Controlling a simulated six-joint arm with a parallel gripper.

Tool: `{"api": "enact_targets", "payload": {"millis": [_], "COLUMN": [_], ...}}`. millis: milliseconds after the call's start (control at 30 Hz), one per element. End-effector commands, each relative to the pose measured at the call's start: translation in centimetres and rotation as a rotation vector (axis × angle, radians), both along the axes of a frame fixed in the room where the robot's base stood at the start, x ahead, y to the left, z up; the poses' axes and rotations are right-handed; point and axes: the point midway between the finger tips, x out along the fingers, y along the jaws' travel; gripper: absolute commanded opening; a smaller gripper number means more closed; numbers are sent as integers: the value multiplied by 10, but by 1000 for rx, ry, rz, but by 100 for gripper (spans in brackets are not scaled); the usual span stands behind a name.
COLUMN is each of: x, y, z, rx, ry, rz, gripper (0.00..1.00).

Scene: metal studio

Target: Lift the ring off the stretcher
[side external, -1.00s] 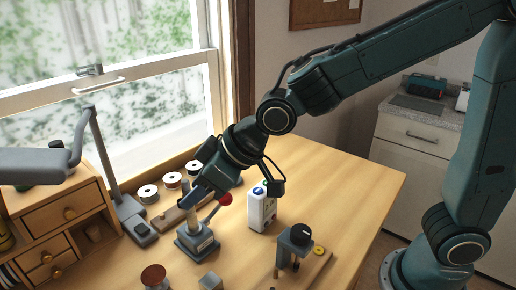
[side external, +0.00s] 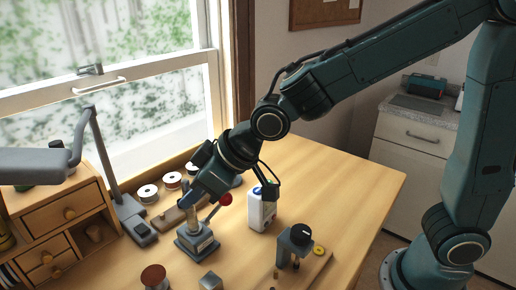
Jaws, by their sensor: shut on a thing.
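The stretcher (side external: 197,243) is a grey block with a pale label, an upright post and a lever ending in a red ball (side external: 226,199). It stands on the wooden table left of centre. My gripper (side external: 188,203) comes down from the upper right, with its tips at the upper part of the post. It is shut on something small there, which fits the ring. The ring itself is too small and too covered by the fingers to make out, so I cannot tell whether it is still around the post.
A white bottle (side external: 262,210) with a blue top stands close right of the stretcher. A grey bench tool (side external: 294,244) is at the front right. Several spools (side external: 148,193) line the window side. A lamp (side external: 100,150) and drawer cabinet (side external: 62,215) are left. The table's right side is clear.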

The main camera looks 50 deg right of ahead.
Motion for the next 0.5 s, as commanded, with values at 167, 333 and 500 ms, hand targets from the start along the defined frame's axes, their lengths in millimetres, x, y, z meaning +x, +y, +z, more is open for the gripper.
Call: {"api": "enact_targets", "payload": {"millis": [167, 333, 500], "x": [0, 0, 0], "y": [0, 0, 0], "z": [0, 1, 6], "rx": [0, 0, 1], "ry": [0, 0, -1], "rz": [0, 0, 0], "gripper": [6, 6, 6]}}
